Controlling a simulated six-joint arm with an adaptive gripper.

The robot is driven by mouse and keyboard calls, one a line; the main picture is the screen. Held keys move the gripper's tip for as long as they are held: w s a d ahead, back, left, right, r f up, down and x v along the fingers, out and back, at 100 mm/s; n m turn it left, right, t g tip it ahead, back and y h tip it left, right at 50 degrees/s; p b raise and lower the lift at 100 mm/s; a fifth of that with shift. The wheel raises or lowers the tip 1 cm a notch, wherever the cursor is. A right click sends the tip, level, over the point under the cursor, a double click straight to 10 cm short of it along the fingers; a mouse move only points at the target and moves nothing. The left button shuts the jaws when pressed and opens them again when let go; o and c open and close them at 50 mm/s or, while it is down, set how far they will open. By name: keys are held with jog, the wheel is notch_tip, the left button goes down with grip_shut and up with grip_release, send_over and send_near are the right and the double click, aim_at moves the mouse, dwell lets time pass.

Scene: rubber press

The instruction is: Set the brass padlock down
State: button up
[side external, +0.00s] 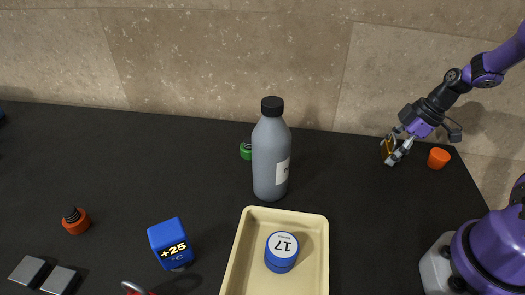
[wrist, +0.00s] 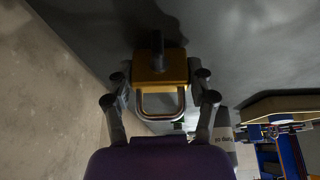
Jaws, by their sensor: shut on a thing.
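The brass padlock (side external: 386,148) is at the right back of the dark table, held by my gripper (side external: 394,156). The wrist view shows its brass body (wrist: 160,72) between the two fingers of my gripper (wrist: 158,80), with the silver shackle toward my palm. A dark stub sticks out of the body's far side. My gripper is shut on the padlock, low over the table. I cannot tell whether the padlock touches the surface.
An orange cup (side external: 438,158) stands just right of my gripper. A grey bottle (side external: 270,160) stands mid-table, partly hiding a green object (side external: 245,150). A blue +25 block (side external: 168,242) is further left. Clear table lies between bottle and gripper.

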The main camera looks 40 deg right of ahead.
jog(key=shift+f, duration=0.1)
jog(key=o, duration=1.3)
jog(key=shift+o, duration=0.2)
jog(key=v, duration=1.1)
jog(key=s+a+r+m+t+h, duration=0.1)
jog(key=a+r+m, duration=0.2)
jog(key=a, duration=0.6)
jog(key=s+a+r+m+t+h, duration=0.1)
jog(key=s+a+r+m+h, duration=0.1)
jog(key=a+m, duration=0.4)
jog(key=shift+a+r, duration=0.75)
jog(key=shift+a, duration=0.65)
